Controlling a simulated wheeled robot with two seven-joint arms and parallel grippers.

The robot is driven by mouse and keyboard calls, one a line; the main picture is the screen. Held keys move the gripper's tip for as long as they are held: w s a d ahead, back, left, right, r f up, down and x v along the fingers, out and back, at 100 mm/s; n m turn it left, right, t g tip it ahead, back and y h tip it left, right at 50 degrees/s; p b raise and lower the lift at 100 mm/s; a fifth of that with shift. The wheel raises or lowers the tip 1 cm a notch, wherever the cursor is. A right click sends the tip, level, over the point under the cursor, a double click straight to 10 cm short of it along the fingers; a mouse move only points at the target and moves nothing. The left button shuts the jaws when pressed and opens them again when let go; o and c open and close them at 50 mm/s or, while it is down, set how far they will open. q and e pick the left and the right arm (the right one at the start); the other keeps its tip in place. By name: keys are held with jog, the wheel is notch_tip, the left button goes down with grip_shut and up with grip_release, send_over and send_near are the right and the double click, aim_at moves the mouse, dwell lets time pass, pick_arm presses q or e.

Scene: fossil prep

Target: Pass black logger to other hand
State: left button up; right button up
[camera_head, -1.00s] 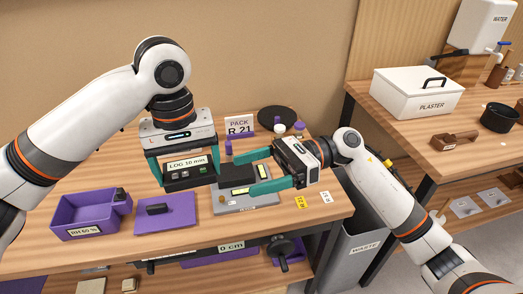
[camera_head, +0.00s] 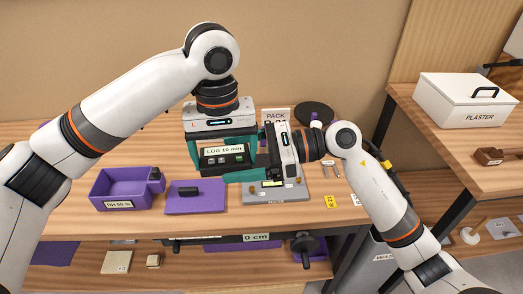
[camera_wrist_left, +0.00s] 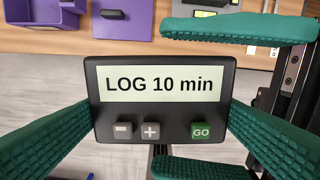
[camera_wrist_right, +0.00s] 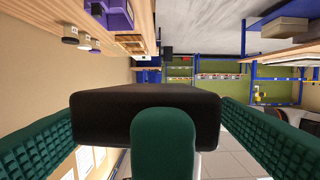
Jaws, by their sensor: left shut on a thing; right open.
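The black logger (camera_head: 224,158) has a pale screen reading "LOG 10 min" and a row of buttons. My left gripper (camera_head: 222,150) is shut on it and holds it above the bench; the left wrist view shows the logger (camera_wrist_left: 160,100) between the teal fingers. My right gripper (camera_head: 250,158) is open, coming from the right, with its fingers at the logger's right end. In the right wrist view the logger's dark end (camera_wrist_right: 100,115) lies between the open fingers, with one left finger in front of it. Whether the right fingers touch it I cannot tell.
A purple bin (camera_head: 122,190) labelled "RH 60 %" and a purple lid (camera_head: 195,203) lie on the bench at left. A grey device (camera_head: 290,192) sits under the right gripper. A black disc (camera_head: 314,113) is behind. A white plaster box (camera_head: 470,100) stands on the right bench.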

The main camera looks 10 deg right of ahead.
jog(key=shift+a, duration=0.45)
pick_arm(q)
jog(key=shift+w, duration=0.1)
pick_arm(e)
jog(key=c, duration=1.1)
pick_arm(q)
jog(key=o, duration=0.9)
jog(key=shift+c, duration=0.2)
pick_arm(e)
jog(key=shift+c, duration=0.7)
